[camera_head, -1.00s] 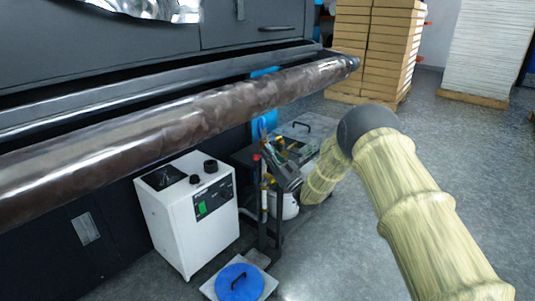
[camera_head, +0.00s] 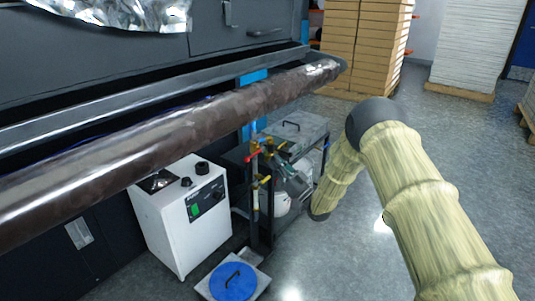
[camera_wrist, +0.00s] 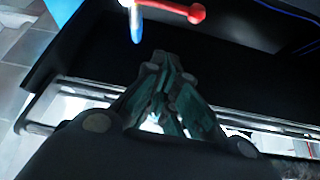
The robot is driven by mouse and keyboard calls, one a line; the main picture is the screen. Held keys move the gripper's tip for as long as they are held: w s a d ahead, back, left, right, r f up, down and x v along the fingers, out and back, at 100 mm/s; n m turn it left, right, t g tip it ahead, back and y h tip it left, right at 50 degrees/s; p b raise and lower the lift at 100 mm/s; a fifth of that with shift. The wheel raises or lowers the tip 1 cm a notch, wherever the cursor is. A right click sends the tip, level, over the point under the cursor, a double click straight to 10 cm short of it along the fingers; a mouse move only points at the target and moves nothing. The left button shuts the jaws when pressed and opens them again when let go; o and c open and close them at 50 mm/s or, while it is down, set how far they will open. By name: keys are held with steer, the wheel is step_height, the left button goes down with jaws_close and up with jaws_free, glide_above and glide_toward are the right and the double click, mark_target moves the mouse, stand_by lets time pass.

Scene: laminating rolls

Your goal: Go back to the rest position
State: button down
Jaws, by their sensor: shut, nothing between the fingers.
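My gripper (camera_head: 277,160) is shut and empty. In the head view it is beside the small dark stand with valves and pipes, near the coloured valve handles, and partly hard to make out against them. In the wrist view its dark and teal fingers (camera_wrist: 162,62) meet in the middle, with a red valve handle (camera_wrist: 180,10) and a blue tip (camera_wrist: 136,26) just beyond them. Whether the fingers touch these I cannot tell. My arm, in a cream sleeve, bends high at the right and comes down toward the stand.
A long dark roll (camera_head: 170,130) runs along the machine (camera_head: 140,60), left of and above my gripper. A white box unit (camera_head: 185,215) and a blue round lid (camera_head: 233,282) stand below. Carton stacks (camera_head: 365,45) stand at the back. The floor (camera_head: 455,150) at the right is clear.

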steer(key=shift+s+d+f, duration=0.35)
steer(key=shift+s+d, duration=0.05)
steer(key=shift+d, duration=0.05)
